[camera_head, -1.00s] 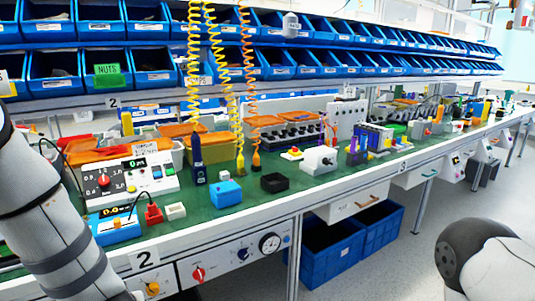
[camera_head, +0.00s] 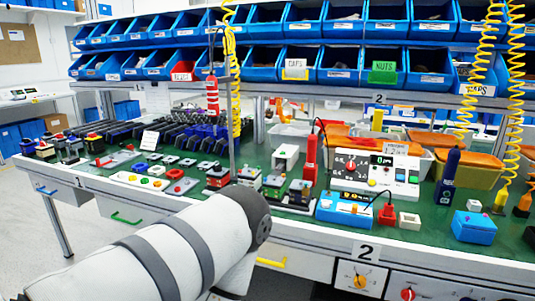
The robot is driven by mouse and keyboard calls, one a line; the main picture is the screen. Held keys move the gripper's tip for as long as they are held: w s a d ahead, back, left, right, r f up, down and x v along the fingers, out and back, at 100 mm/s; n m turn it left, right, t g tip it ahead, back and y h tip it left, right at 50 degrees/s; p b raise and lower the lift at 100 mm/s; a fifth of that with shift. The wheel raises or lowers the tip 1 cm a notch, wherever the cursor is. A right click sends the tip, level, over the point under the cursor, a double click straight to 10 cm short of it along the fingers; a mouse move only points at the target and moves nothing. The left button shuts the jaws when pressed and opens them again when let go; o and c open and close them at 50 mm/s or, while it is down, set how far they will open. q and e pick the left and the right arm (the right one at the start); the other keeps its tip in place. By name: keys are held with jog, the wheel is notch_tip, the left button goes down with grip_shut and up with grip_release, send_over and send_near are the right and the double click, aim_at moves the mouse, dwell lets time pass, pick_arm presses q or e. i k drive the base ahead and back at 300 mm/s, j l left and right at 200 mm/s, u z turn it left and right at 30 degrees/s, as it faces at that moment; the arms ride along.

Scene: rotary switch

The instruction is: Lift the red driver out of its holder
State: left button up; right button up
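A tall red tool (camera_head: 310,160), which looks like the red driver, stands upright on the green bench top, just left of the white control box. Its lower end is partly hidden behind smaller devices, so I cannot make out its holder clearly. Another slim red item (camera_head: 212,96) hangs higher up, left of the yellow coiled cable; I cannot tell what it is. A similar dark blue driver (camera_head: 447,178) stands to the right. My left arm reaches in from the bottom left, but its gripper does not show. My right gripper is not in view.
The white control box (camera_head: 377,170) and a blue power unit (camera_head: 344,209) sit close to the red tool. Several small switch devices crowd the bench in front of it. A blue box (camera_head: 474,227) lies at the right. Blue bins (camera_head: 335,62) line the shelves above.

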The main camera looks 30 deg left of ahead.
aim_at(312, 139)
jog(key=u, duration=0.75)
